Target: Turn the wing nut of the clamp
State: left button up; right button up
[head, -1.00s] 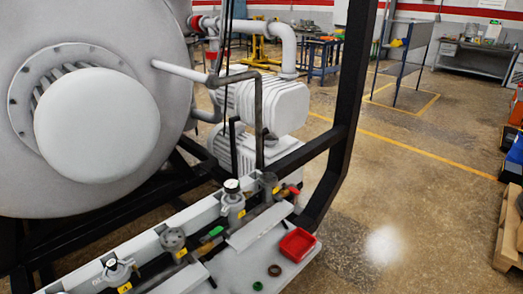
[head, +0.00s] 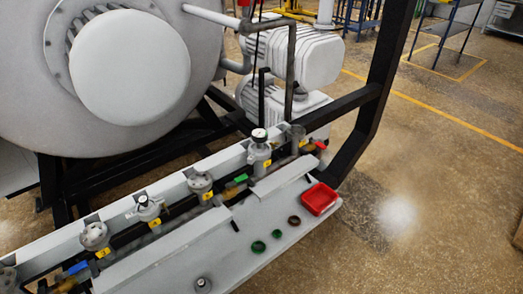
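No clamp or wing nut can be made out for certain at this size. A pipe line with several fittings runs along the grey rail in front of the furnace. It carries a gauge-topped fitting (head: 259,149), a round flanged fitting (head: 200,184), a second gauge fitting (head: 147,208) and another round fitting (head: 95,236). Valve handles on it are green (head: 238,180), red (head: 320,145) and blue (head: 77,268). Neither of my grippers shows in the head view.
The furnace (head: 130,70) stands behind. A black frame post (head: 385,80) rises at right. Floor at right is clear.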

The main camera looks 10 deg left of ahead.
aim_at(253, 158)
jog(key=i+l+u, duration=0.35)
jog(key=u, duration=0.15)
jog(key=i+l+u, duration=0.45)
jog(key=l, duration=0.15)
jog(key=i+l+u, duration=0.2)
jog(key=l+u, duration=0.3)
jog(key=i+l+u, duration=0.1)
jog(key=l+u, duration=0.35)
jog(key=l, duration=0.35)
jog(key=l+u, duration=0.5)
jog(key=l, duration=0.2)
jog(key=k+l+u, duration=0.1)
jog(key=l+u, duration=0.35)
jog(key=l, duration=0.25)
